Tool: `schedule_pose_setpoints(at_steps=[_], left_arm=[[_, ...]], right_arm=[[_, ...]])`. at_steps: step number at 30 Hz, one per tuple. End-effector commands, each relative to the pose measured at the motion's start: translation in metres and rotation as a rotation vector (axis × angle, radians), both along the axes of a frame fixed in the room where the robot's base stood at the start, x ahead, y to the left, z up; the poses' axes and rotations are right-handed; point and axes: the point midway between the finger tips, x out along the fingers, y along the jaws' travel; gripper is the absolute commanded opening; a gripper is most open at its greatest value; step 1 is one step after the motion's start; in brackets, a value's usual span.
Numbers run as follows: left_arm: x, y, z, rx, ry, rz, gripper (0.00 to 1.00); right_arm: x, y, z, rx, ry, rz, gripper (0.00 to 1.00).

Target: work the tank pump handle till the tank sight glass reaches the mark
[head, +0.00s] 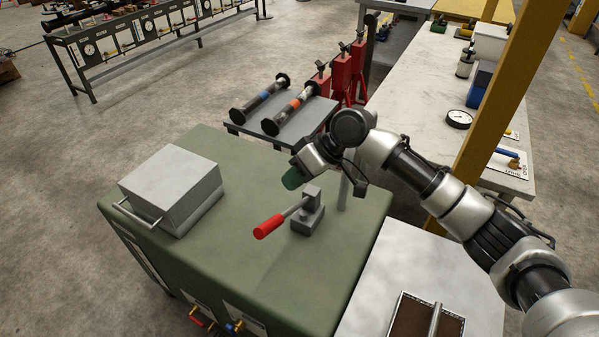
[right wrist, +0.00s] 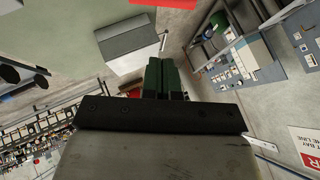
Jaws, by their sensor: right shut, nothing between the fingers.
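The pump handle has a red grip (head: 268,227) on a grey lever, which rises to a grey pump block (head: 308,214) on top of the green tank (head: 225,265). My right gripper (head: 291,181), with green fingers, is above and just behind the pump, apart from the red grip. It is shut and empty. In the right wrist view its green fingers (right wrist: 162,78) lie together. I cannot make out the sight glass or its mark in either view. My left gripper is not in view.
A grey box (head: 172,188) with a bar handle sits on the tank's left part. Two flanged spools (head: 265,95) (head: 293,108) lie on a grey stand behind. A pale surface with a brown-filled tray (head: 398,322) is at front right. Valves (head: 232,328) show on the tank's front.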

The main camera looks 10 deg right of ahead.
Motion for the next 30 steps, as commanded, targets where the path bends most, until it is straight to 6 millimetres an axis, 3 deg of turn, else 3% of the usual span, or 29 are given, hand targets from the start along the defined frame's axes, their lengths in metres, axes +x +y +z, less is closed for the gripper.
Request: schedule_pose_setpoints(at_steps=[8,15,30], left_arm=[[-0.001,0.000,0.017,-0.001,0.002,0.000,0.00],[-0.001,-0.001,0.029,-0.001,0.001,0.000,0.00],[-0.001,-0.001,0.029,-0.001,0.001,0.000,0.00]], right_arm=[[0.000,0.041,-0.042,0.000,0.002,0.002,0.00],[-0.015,0.041,-0.070,0.000,0.001,-0.001,0.00],[-0.018,0.042,-0.077,-0.001,-0.001,0.000,0.00]])
